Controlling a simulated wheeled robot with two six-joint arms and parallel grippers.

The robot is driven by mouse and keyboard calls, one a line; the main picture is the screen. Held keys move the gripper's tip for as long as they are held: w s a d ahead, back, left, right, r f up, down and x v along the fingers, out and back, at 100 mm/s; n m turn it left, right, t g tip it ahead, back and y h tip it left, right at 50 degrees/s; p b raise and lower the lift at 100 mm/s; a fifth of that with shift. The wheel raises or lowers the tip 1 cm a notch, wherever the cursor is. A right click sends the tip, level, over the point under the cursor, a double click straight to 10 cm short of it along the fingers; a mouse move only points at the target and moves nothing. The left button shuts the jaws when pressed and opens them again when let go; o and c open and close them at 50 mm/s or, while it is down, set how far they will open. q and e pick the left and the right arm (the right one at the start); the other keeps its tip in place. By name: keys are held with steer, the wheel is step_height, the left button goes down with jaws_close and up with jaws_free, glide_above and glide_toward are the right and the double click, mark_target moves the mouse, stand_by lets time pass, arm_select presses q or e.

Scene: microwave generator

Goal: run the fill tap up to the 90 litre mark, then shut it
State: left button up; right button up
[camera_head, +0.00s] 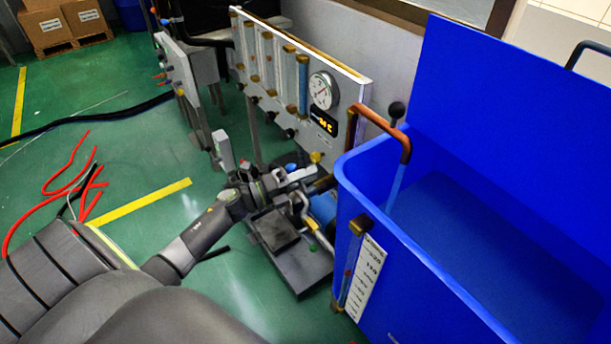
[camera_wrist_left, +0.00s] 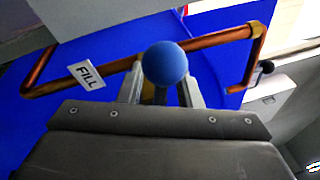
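The blue tank (camera_head: 400,265) stands at the right with a white litre scale (camera_head: 367,277) and a sight tube beside it on its near corner. The level against the scale is too small to read. A copper spout (camera_head: 406,150) bends over the rim, and a pale blue stream (camera_head: 396,185) hangs below its end. My left gripper (camera_head: 297,174) is low beside the pipework, next to a blue knob (camera_head: 291,167). In the left wrist view the round blue knob (camera_wrist_left: 168,63) overlaps my spread fingers, beside the FILL label (camera_wrist_left: 86,75). My right gripper is not in view.
A panel with flow tubes, a dial gauge (camera_head: 323,91) and a lit display (camera_head: 327,122) stands behind the pipework. A grey base tray (camera_head: 300,272) lies below my gripper. Red hoses (camera_head: 70,190) lie on the green floor at left. Open floor lies between.

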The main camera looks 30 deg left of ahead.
arm_select(q)
jaws_close()
steer(key=n, duration=0.2)
steer(key=f+n+t, duration=0.1)
steer(key=n, duration=0.1)
steer(key=shift+a+f+b, duration=0.15)
steer(key=shift+b, duration=0.2)
jaws_free()
